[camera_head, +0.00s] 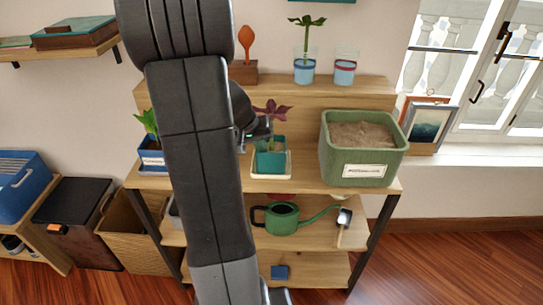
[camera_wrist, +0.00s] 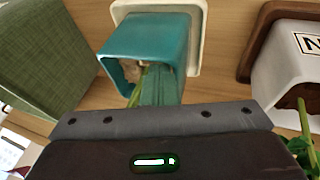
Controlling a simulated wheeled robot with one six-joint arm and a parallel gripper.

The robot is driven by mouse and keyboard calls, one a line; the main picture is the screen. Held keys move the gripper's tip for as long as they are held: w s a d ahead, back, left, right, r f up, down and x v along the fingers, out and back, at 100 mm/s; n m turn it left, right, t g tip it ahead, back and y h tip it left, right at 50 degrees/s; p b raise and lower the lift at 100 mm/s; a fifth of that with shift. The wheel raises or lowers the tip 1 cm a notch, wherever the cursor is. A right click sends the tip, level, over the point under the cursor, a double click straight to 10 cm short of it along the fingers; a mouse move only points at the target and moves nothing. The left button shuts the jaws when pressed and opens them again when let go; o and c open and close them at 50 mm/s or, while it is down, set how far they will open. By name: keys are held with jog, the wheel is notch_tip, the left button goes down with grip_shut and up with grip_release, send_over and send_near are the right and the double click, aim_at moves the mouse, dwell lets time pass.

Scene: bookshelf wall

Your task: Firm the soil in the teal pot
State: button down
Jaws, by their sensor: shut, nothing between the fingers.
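The teal pot (camera_head: 270,157) stands on a pale saucer (camera_head: 271,177) on the upper shelf surface and holds a plant with dark reddish leaves (camera_head: 271,110). In the wrist view the teal pot (camera_wrist: 150,38) is close ahead, with brown soil and a pale green stem partly showing inside its rim. My gripper (camera_wrist: 160,90) is shut and empty, at the pot's opening. Its housing hides part of the view, so I cannot tell whether the fingertips touch the soil. In the head view, my arm covers much of the shelf left of the pot.
A large green planter of soil (camera_head: 362,150) stands right of the pot. A white labelled pot (camera_wrist: 292,75) on a brown saucer is close on the other side. A blue pot (camera_head: 152,158) stands farther left. A green watering can (camera_head: 285,219) is on the shelf below.

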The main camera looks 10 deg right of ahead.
notch_tip(320, 180, up, 8)
jog(key=p, duration=0.5)
jog(key=shift+f, duration=0.2)
dwell(0.5)
notch_tip(320, 180, down, 8)
jog(key=b, duration=0.5)
jog(key=shift+r, duration=0.3)
jog(key=shift+r, duration=0.1)
